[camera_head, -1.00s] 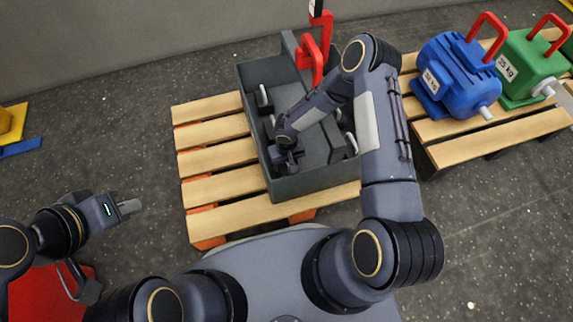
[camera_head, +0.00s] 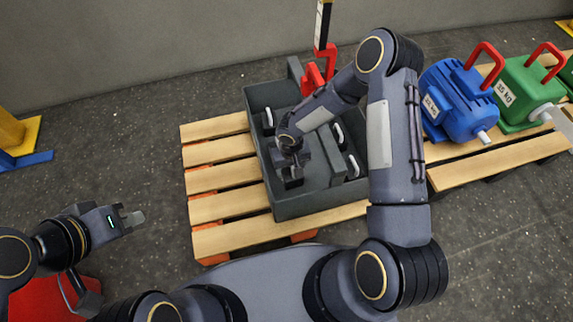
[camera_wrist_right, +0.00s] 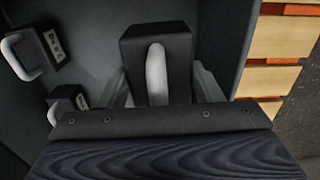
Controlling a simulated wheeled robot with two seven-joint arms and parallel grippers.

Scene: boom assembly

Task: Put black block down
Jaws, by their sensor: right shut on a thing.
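My right gripper (camera_head: 291,176) is inside the dark grey bin (camera_head: 322,203), in its near left part. It is shut on a black block (camera_wrist_right: 177,40) with a pale handle (camera_wrist_right: 156,78). In the wrist view a finger shows on each side of that handle. The gripper hides most of the block in the head view. I cannot tell whether the block touches the bin floor. My left gripper (camera_head: 128,216) is at the left, over the floor and away from the bin. The gap between its fingers is unclear.
Other handled blocks (camera_wrist_right: 48,46) stand in the bin. The bin sits on a wooden pallet (camera_head: 217,180). A red bracket (camera_head: 321,70) rises at its back. A blue motor (camera_head: 457,103) and a green weight (camera_head: 522,92) stand on another pallet at right.

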